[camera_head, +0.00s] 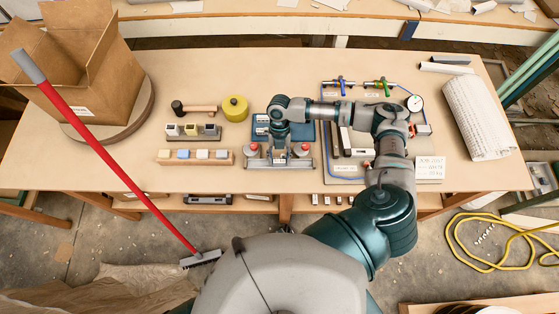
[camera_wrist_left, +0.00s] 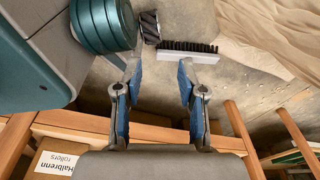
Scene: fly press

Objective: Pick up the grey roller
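My right arm reaches over the table, and its right gripper (camera_head: 280,153) points down at a metal fixture (camera_head: 310,163) with a red knob on each side. The head view is too coarse to show whether its fingers are apart or hold anything. My left gripper (camera_wrist_left: 156,75) shows in the left wrist view with its two blue-padded fingers wide apart and nothing between them. It is off the table, above the floor. I cannot single out the grey roller with certainty; small grey and coloured pieces sit on two wooden racks (camera_head: 163,158) (camera_head: 176,136) left of the right gripper.
A cardboard box (camera_head: 70,75) stands at the table's left. A red-handled broom (camera_head: 110,165) leans across the front edge. A yellow spool (camera_head: 235,108) and a mallet (camera_head: 195,108) lie behind the racks. A gauge board and a white mesh roll (camera_head: 478,118) are at the right.

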